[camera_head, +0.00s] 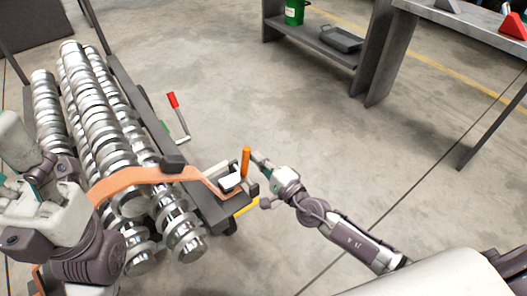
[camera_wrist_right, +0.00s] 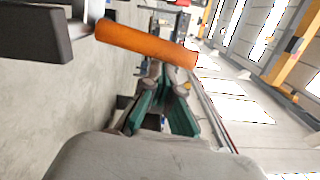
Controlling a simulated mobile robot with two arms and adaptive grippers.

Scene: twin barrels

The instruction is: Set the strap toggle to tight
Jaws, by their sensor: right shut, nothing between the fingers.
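The orange strap (camera_head: 135,180) runs across a load of metal shafts (camera_head: 100,100) on a dark rack. At its right end is the strap toggle, with an upright orange handle (camera_head: 246,161) beside a pale metal bracket (camera_head: 230,181). My right gripper (camera_head: 259,160) is shut and empty, just right of the handle. In the right wrist view the orange handle (camera_wrist_right: 145,43) lies across the top, beyond the green-sided fingers (camera_wrist_right: 167,82). Whether they touch it is unclear. My left arm is at the left edge, and its gripper (camera_head: 42,172) is partly hidden.
A red-handled lever (camera_head: 173,101) sticks out from the rack's right side. A grey shelf unit (camera_head: 320,42) with a green container (camera_head: 294,12) and a dark tray (camera_head: 341,39) stands at the back. The floor right of the rack is largely clear.

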